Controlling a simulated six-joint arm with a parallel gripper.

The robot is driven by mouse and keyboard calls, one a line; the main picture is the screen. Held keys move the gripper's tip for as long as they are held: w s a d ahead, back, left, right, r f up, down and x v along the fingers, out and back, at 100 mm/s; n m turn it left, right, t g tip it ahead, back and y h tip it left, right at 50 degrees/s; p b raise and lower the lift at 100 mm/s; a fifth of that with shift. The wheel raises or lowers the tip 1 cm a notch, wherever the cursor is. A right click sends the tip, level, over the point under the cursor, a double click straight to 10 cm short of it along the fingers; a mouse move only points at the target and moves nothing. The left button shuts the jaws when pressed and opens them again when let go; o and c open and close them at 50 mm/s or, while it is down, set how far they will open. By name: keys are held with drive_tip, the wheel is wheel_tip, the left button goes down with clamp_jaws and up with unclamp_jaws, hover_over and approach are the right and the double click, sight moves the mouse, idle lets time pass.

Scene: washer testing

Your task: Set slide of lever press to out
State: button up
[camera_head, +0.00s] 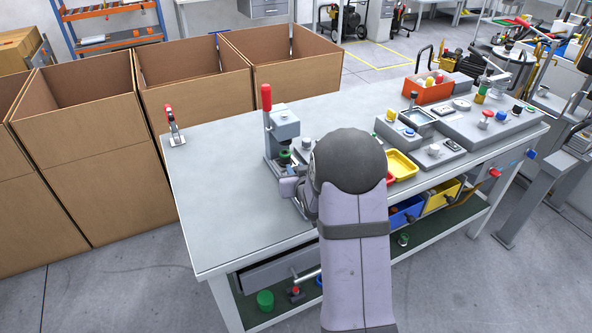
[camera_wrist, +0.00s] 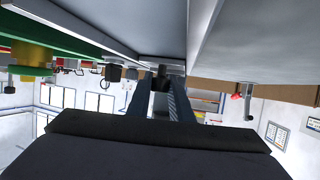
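My gripper (camera_head: 291,188) is low in front of the press base. In the wrist view my gripper (camera_wrist: 162,80) shows two dark fingers with a gap between them. A small dark part (camera_wrist: 161,83) appears between or just beyond the fingertips; I cannot tell whether they touch it. The slide's position cannot be made out.
A red-handled toggle clamp (camera_head: 173,127) stands at the bench's back left. A yellow tray (camera_head: 400,164), an orange bin (camera_head: 428,90) and several control boxes lie to the right. Cardboard boxes (camera_head: 196,90) line the far side. The bench's left part is clear.

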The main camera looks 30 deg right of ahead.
clamp_jaws()
drive_tip(key=shift+s, duration=0.2)
drive_tip(key=s, duration=1.2)
drive_tip(key=shift+s+d, duration=0.1)
drive_tip(key=shift+s, duration=0.4)
drive_tip(key=shift+f, duration=0.1)
drive_tip(key=o, duration=0.9)
unclamp_jaws()
drive_tip(key=shift+s, duration=0.1)
drive_tip(key=shift+c, duration=0.2)
